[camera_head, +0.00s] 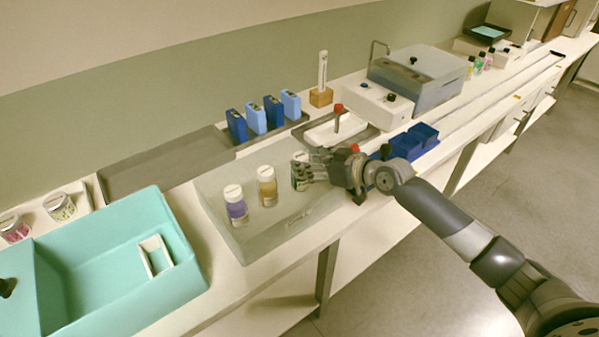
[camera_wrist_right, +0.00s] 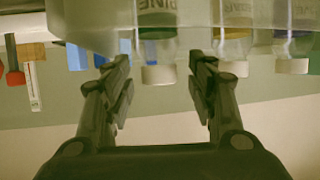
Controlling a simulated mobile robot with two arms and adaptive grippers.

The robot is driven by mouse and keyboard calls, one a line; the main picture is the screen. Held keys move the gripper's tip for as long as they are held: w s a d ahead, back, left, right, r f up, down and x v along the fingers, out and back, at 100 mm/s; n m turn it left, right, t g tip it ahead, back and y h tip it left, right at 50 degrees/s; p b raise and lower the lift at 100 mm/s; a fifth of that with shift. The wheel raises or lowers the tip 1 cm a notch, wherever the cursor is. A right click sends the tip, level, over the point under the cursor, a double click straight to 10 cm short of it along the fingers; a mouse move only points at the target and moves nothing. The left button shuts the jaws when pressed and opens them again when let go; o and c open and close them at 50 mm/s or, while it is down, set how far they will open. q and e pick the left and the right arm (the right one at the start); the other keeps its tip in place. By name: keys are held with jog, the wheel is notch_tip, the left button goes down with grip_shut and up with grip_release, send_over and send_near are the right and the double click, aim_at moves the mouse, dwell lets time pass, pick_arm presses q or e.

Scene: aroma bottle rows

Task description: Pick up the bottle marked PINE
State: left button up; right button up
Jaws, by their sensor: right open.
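The bottle marked PINE, clear with green contents and a white cap, shows upside down in the right wrist view (camera_wrist_right: 158,48). In the head view it stands at the right end of a row of three in a pale tray (camera_head: 262,240), partly hidden by my right gripper (camera_head: 308,170). The gripper is open, one finger to each side of the PINE bottle in the wrist view (camera_wrist_right: 161,66); no contact shows. Beside it stand an amber bottle (camera_head: 267,186), also in the wrist view (camera_wrist_right: 233,45), and a purple bottle (camera_head: 236,206), also there (camera_wrist_right: 290,45). My left gripper is out of view.
A teal bin (camera_head: 180,245) stands to the left. Blue boxes (camera_head: 255,118) line the back. A white tray with a red-topped thing (camera_head: 338,112) and blue bins (camera_head: 408,146) are near my right gripper. A grey-lidded machine (camera_head: 415,72) stands further right.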

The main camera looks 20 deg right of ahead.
aim_at(300, 160)
jog(key=x, duration=0.3)
jog(key=shift+w, duration=0.15)
jog(key=shift+w+a+f, duration=0.1)
jog(key=shift+w+a, duration=0.05)
jog(key=shift+w, duration=0.15)
jog(key=shift+f, duration=0.1)
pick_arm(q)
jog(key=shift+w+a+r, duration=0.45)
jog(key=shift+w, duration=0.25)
pick_arm(e)
jog(key=c, duration=0.9)
